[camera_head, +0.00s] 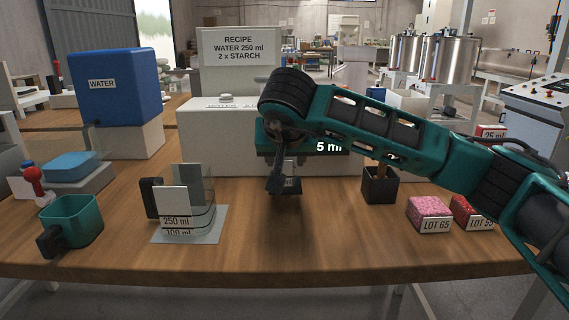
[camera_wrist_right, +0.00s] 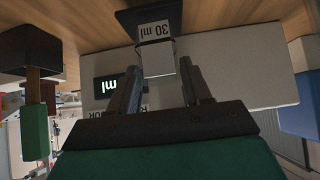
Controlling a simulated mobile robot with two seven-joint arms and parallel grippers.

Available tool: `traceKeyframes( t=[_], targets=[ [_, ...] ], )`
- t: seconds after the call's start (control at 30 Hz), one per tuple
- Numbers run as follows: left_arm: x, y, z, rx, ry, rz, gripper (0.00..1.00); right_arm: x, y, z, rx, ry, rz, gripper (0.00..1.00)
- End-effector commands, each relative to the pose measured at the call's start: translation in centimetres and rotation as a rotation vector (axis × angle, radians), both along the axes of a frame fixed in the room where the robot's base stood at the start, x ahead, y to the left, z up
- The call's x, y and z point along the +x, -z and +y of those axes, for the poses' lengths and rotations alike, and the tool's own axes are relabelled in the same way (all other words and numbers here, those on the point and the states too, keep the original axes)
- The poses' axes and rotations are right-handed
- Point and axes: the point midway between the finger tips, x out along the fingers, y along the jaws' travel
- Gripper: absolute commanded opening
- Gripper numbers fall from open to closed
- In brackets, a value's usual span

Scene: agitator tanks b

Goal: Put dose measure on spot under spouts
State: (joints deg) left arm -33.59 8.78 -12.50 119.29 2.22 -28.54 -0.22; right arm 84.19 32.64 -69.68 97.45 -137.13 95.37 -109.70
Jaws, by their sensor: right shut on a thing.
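My right gripper (camera_head: 284,184) is low over the table in front of the white dispenser (camera_head: 215,138). In the right wrist view the gripper (camera_wrist_right: 160,75) is shut on a small pale measure with an upside-down "30 ml" label (camera_wrist_right: 153,31). A dark square (camera_wrist_right: 128,20) shows at the measure's far end; I cannot tell whether it is part of the measure or a surface beyond it. My right forearm and wrist hide much of the dispenser's front. The spouts and the spot under them are not clearly visible. My left gripper is not in view.
A clear 250 ml measure (camera_head: 190,216) stands on a grey mat (camera_head: 215,238). A teal cup (camera_head: 78,218) is left. A dark box (camera_head: 380,187) with an upright tool and pink LOT boxes (camera_head: 429,208) stand right. Front-centre table is clear.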

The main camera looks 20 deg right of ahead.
Motion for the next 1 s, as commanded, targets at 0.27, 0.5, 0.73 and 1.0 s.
traceKeyframes(
  t=[0.27,0.5,0.73,1.0],
  targets=[
    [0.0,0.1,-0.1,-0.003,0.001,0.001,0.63,4.4,0.0,-1.2,0.002,0.001,-0.001,0.00],
    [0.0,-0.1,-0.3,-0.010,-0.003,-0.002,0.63,5.6,0.0,-1.6,0.001,0.001,0.000,0.00],
    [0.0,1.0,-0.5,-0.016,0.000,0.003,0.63,5.6,3.5,-1.6,0.002,-0.001,0.002,0.00],
    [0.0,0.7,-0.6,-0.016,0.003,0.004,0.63,5.6,3.5,-1.6,0.000,-0.001,-0.001,0.00]
  ],
)
